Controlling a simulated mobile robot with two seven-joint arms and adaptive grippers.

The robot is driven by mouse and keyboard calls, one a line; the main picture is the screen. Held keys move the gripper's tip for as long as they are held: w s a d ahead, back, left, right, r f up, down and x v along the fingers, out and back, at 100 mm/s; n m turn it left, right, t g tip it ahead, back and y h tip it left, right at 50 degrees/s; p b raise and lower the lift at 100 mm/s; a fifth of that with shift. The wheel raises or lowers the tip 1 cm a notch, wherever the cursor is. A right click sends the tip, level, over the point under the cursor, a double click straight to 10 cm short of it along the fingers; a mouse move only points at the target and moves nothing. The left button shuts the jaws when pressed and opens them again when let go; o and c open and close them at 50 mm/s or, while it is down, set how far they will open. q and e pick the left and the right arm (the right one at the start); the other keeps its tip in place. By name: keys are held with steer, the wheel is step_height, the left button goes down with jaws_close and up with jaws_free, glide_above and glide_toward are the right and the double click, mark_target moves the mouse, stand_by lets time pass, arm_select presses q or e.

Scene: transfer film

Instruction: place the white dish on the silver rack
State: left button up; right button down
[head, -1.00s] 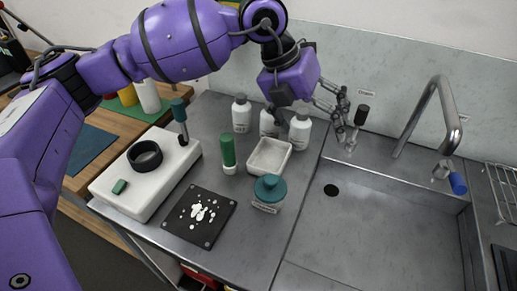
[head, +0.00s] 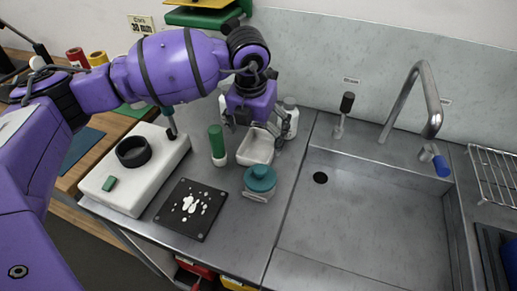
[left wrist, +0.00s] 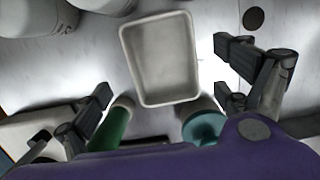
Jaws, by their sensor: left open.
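The white dish (head: 256,147) is a shallow rectangular tray on the grey counter, between the green-capped tube and the white bottles. In the left wrist view the dish (left wrist: 160,58) lies ahead, tilted slightly in the picture, and looks empty. My left gripper (head: 253,134) is open above the dish's far side. In the left wrist view the open fingers (left wrist: 164,103) spread to either side of the dish, apart from it. The silver rack (head: 494,176) is a wire rack at the far right, past the sink, cut off by the picture's edge. My right gripper is not in view.
A green-capped tube (head: 217,146) and a teal-lidded jar (head: 259,182) stand close to the dish. White bottles (head: 290,118) stand behind it. The sink (head: 370,215) and its tall tap (head: 431,100) lie between dish and rack. A black plate (head: 167,209) with white pieces sits front left.

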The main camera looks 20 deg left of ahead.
mark_target(259, 151)
arm_select(q)
steer(key=f, duration=0.4)
steer(key=shift+w+d, duration=0.25)
steer(key=shift+w, duration=0.15)
steer(key=c, duration=1.4)
steer(key=shift+r, duration=0.1)
